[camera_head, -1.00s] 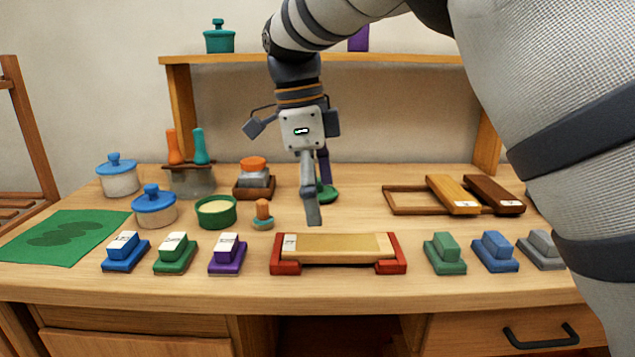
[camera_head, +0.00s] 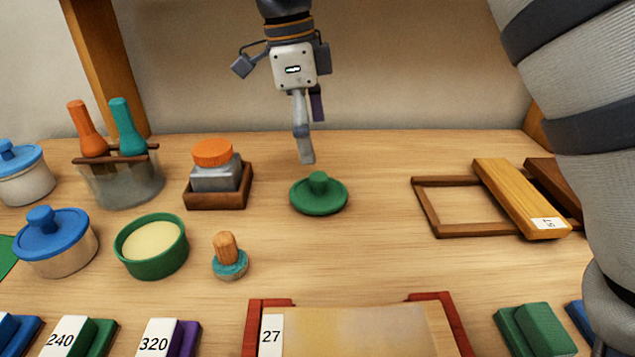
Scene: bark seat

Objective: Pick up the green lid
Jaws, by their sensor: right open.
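The green lid (camera_head: 319,197) lies flat on the table with its round knob up, near the middle of the view. My right gripper (camera_head: 309,150) hangs above and just behind the lid, pointing down. Its fingers are apart and empty, with one finger partly hiding the other. A green open pot (camera_head: 152,262) with pale contents stands to the left of the lid. My left gripper does not show.
A small wooden-handled stamp (camera_head: 228,258) stands left of the lid. An orange-capped jar in a wooden tray (camera_head: 219,199) is further back. A wooden frame (camera_head: 436,232) lies to the right, and a red-ended stone holder (camera_head: 249,328) in front. Bare table surrounds the lid.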

